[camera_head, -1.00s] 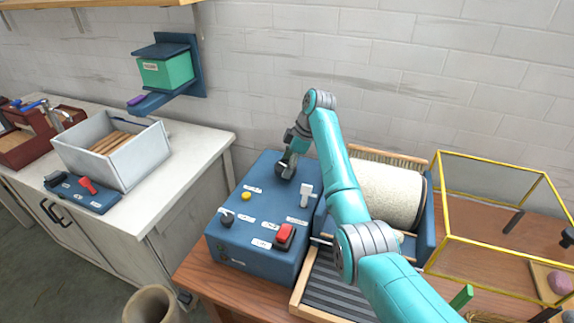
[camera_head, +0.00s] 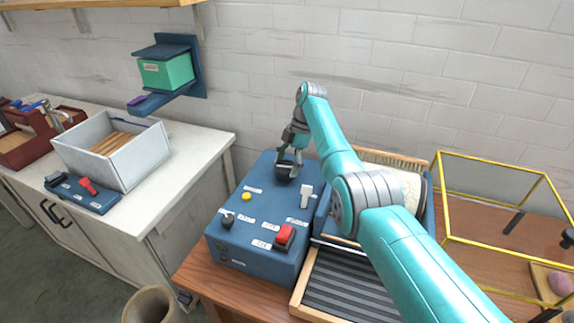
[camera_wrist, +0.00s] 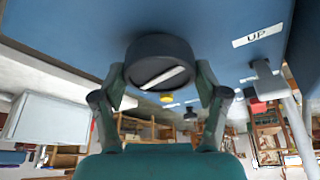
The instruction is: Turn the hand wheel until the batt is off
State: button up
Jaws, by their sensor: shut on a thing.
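A black round knob (camera_head: 286,171) with a white line across its face stands at the back of the blue control box (camera_head: 228,249). It also shows in the wrist view (camera_wrist: 150,46), where the white line lies at a slant. My gripper (camera_head: 291,157) is shut on this knob, with a finger at each side in the wrist view (camera_wrist: 163,84). A drum with a cream, woolly batt (camera_head: 412,187) sits right of the box. My arm hides most of it. I cannot make out any other hand wheel.
The box carries a white lever (camera_head: 306,195), a red switch (camera_head: 284,236), a yellow button (camera_head: 246,197) and a small black knob (camera_head: 227,219). A ribbed tray (camera_head: 345,287) lies in front of the drum. A yellow-framed clear case (camera_head: 489,158) stands at the right.

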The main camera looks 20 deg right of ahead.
dwell(0.4)
jog(key=o, duration=1.2)
jog(key=shift+v, duration=3.7)
